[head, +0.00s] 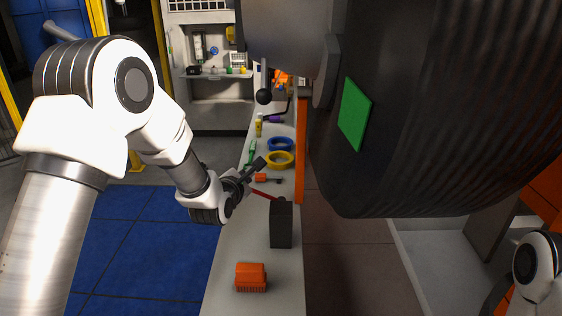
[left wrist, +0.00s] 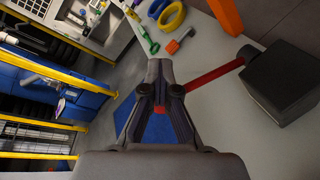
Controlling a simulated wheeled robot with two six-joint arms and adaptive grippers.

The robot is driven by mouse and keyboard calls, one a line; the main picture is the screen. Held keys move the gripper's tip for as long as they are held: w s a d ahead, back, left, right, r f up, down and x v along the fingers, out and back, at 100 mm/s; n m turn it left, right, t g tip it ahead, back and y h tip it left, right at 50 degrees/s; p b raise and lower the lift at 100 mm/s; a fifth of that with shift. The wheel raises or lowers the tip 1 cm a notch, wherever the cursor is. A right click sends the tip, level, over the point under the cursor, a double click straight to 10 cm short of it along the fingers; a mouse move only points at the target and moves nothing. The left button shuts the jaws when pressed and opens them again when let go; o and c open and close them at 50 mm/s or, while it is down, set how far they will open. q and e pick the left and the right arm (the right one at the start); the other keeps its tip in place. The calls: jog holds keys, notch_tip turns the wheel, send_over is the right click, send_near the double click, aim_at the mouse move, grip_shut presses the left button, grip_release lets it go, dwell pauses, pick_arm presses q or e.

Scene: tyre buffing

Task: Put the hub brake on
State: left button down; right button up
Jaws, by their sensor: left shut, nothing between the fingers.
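A dark box (head: 281,225) stands on the narrow light bench, with a red lever (head: 262,193) reaching from its top towards the left. My left gripper (head: 257,167) is shut and empty, close to the lever's free end. In the left wrist view the box (left wrist: 287,80) is at the right, and the red lever (left wrist: 215,75) runs from it to behind my shut fingers (left wrist: 160,68). A bit of red shows between the fingers. I cannot tell whether they touch it. My right gripper is out of view.
A big dark tyre (head: 440,110) with a green patch (head: 355,113) hangs at the upper right. An orange brush (head: 251,277) lies on the bench (head: 228,270) in front. Blue (head: 280,143) and yellow tape rolls (head: 280,160) lie farther back. A black-knobbed handle (head: 264,96) stands near the tyre.

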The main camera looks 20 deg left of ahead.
pick_arm(q)
jog(key=c, duration=1)
grip_release()
jog(key=shift+a, duration=0.2)
jog(key=shift+o, duration=0.2)
jog(key=shift+v, duration=3)
